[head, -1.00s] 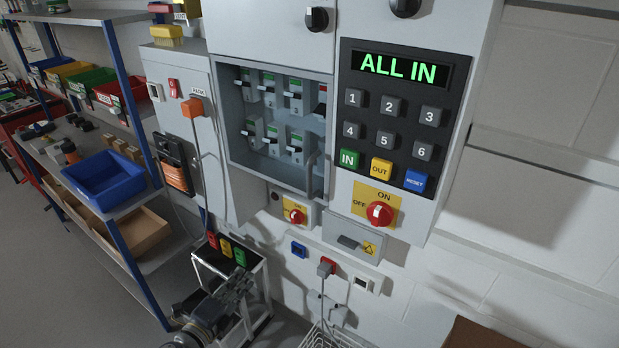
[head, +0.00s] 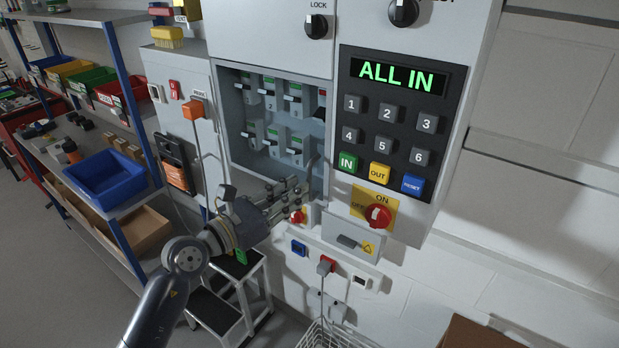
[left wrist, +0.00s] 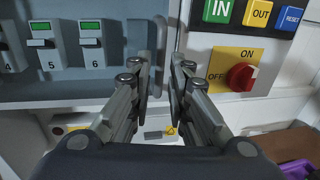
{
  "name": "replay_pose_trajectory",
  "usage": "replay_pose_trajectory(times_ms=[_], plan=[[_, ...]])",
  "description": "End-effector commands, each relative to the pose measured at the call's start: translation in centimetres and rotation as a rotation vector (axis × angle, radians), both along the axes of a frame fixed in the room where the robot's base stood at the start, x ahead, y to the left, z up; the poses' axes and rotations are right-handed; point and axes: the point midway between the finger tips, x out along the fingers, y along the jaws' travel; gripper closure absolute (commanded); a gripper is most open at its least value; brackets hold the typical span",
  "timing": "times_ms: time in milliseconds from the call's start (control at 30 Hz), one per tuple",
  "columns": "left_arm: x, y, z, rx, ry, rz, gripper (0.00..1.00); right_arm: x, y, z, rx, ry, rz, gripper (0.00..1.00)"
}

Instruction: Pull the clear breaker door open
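The breaker box (head: 234,160) holds two rows of grey breakers with green marks. Its clear door is hard to make out; a grey upright handle (head: 313,166) shows at the right side of the opening. My left gripper (head: 302,190) is just below and beside this handle, at the lower right of the box. In the left wrist view its fingers (left wrist: 162,75) are apart, with a narrow gap, and the upright handle (left wrist: 162,42) appears between or just beyond the tips. I cannot tell whether they touch it. My right gripper is not in view.
Right of the box is a keypad panel (head: 402,110) reading ALL IN, with a red rotary switch (head: 378,216) below. A grey drawer-like box (head: 348,240) sits under it. Shelves with bins (head: 104,178) and a step stool (head: 216,310) stand to the left.

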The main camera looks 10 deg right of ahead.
Motion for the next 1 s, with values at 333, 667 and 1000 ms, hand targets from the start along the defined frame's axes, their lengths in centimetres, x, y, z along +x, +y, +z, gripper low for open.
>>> replay_pose_trajectory(times_ms=[333, 667, 1000], plan=[[2.9, -3.6, 0.1, -0.004, 0.002, 0.000, 0.83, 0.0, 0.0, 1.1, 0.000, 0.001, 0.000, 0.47], [3.3, -4.1, 0.0, -0.003, 0.002, 0.000, 0.83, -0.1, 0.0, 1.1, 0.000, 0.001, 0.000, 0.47], [3.3, -4.1, 0.0, -0.003, 0.002, 0.000, 1.00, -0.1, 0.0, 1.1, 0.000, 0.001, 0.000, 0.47]])
